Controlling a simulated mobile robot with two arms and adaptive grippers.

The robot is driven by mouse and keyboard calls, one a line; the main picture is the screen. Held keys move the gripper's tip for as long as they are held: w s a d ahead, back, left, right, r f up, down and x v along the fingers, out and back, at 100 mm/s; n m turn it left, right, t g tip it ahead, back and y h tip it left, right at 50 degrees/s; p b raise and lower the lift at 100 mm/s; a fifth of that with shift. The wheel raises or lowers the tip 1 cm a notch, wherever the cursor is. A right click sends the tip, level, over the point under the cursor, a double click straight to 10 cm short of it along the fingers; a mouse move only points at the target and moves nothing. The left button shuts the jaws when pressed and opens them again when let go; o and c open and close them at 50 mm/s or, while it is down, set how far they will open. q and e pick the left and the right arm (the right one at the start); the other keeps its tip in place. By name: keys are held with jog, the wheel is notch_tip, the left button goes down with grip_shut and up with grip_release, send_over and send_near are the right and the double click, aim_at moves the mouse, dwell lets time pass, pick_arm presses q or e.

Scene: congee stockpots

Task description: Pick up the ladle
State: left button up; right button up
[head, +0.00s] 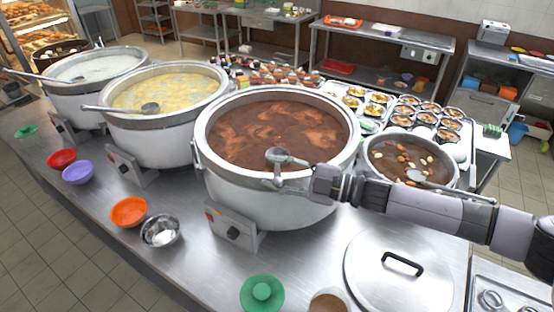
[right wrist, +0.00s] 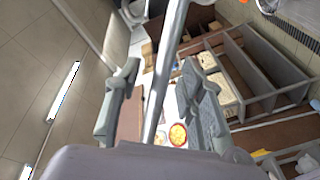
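A metal ladle (head: 277,155) rests in the large pot of reddish-brown congee (head: 275,125), by its near rim. My right gripper (head: 287,174) reaches in from the right over that rim, its fingers beside the ladle. In the right wrist view a metal rod, apparently the ladle's handle (right wrist: 168,60), passes between the two spread fingers of the right gripper (right wrist: 160,75), with gaps visible on both sides. The gripper looks open around it. Part of the handle is hidden by the fingers in the head view. My left gripper is not in view.
Pots of yellow congee (head: 172,90) and white congee (head: 95,68) stand left, each with a ladle.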

jog(key=shift+d, duration=0.1)
grip_shut()
dwell(0.9)
